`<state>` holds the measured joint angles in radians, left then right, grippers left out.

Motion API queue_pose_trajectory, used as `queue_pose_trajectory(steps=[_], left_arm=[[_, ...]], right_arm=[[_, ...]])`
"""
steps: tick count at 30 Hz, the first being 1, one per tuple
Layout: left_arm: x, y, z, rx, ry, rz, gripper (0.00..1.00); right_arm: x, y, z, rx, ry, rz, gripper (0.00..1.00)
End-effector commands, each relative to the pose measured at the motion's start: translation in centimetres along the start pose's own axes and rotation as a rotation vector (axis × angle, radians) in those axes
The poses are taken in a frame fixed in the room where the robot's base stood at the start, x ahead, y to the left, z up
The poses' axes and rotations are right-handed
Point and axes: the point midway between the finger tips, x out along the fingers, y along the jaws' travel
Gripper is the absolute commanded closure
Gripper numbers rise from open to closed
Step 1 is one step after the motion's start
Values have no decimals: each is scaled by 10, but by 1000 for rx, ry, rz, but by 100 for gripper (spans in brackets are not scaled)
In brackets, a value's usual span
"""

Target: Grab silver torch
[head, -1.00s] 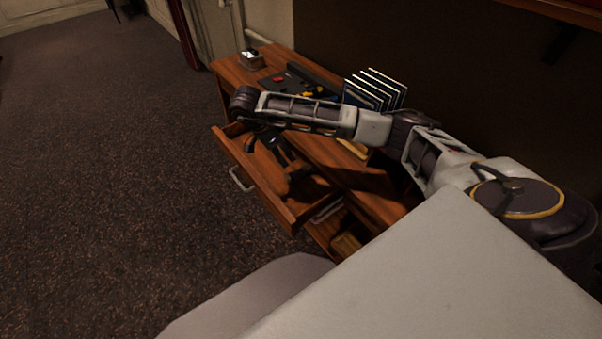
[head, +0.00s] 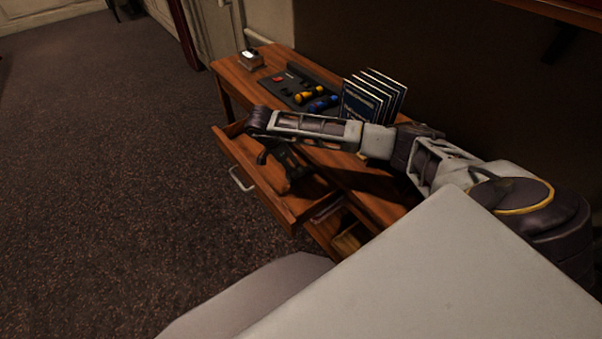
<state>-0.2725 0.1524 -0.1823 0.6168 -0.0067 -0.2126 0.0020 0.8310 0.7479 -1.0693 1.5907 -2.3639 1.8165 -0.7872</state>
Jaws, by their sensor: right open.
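I cannot make out a silver torch in the head view. A yellow torch-like item (head: 309,92) and a blue one (head: 323,103) lie on a dark tray (head: 272,86) on the desk top. My right gripper (head: 277,168) is open and points down over the open drawer (head: 239,160), below my forearm. It is dark and in shadow, and what lies between or under its fingers cannot be told. My left gripper is not in view.
The wooden desk (head: 238,77) has its drawer pulled out, with a metal handle (head: 238,180). A rack of upright blue-and-white cases (head: 368,98) stands on the desk behind my arm. A small box (head: 250,60) sits at the far corner. Carpet (head: 120,180) left of the desk is clear.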

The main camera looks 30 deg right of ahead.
Motion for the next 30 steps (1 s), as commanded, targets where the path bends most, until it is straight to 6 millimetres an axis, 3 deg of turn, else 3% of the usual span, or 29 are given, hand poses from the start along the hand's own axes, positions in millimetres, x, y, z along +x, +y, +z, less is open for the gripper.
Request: queue_pose_trajectory(steps=[10, 19, 30], left_arm=[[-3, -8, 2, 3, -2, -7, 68], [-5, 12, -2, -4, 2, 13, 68], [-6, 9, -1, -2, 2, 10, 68]], right_arm=[[19, 6, -1, 0, 1, 2, 41], [48, 8, 0, 1, 0, 2, 41], [52, 8, 0, 0, 0, 0, 41]])
